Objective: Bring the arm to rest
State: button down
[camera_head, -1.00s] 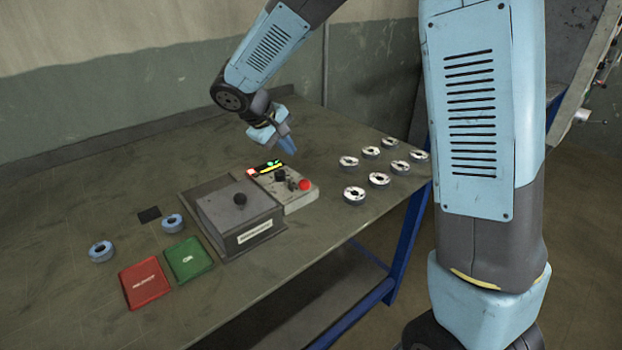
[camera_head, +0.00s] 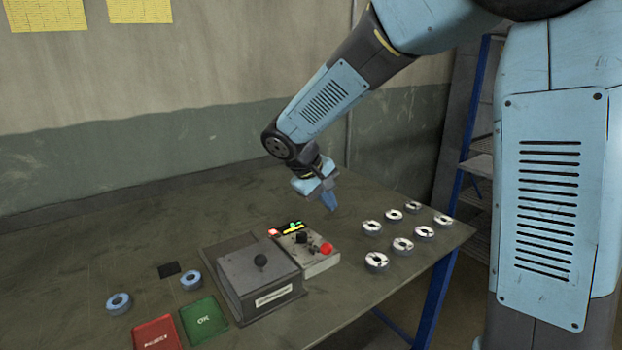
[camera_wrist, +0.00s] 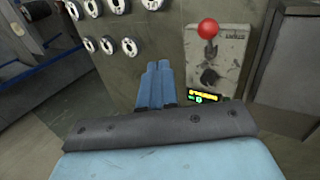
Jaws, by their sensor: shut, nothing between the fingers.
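My gripper (camera_head: 329,200) is shut and empty, held above the table behind the control box. In the wrist view its blue fingers (camera_wrist: 159,84) are together, with bare table around their tips. The control box (camera_head: 318,262) has a red knob, a black knob and a small lit display; it also shows in the wrist view (camera_wrist: 228,68). Several white-faced flap discs (camera_head: 377,262) lie to the right of it, and some show in the wrist view (camera_wrist: 130,47). Two blue discs (camera_head: 119,303) lie at the left.
A grey lidded box (camera_head: 255,285) with a black knob stands beside the control box. A green OK tray (camera_head: 204,320) and a red tray (camera_head: 157,334) lie at the front left. A black square (camera_head: 169,270) lies on the table (camera_head: 110,235). The table's back left is clear.

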jog(key=s+d+r+m+t+y, duration=0.1)
jog(key=s+d+r+m+y, duration=0.1)
jog(key=s+d, duration=0.7)
jog(key=s+d+r+m+t+y, duration=0.1)
jog(key=s+d+r+m+y, duration=0.2)
jog(key=s, duration=1.1)
jog(key=d+r+m, duration=0.2)
jog(key=d+r, duration=0.2)
jog(key=d, duration=0.1)
jog(key=shift+s+d+r, duration=0.2)
jog(key=shift+s+d, duration=0.1)
jog(key=shift+d, duration=0.05)
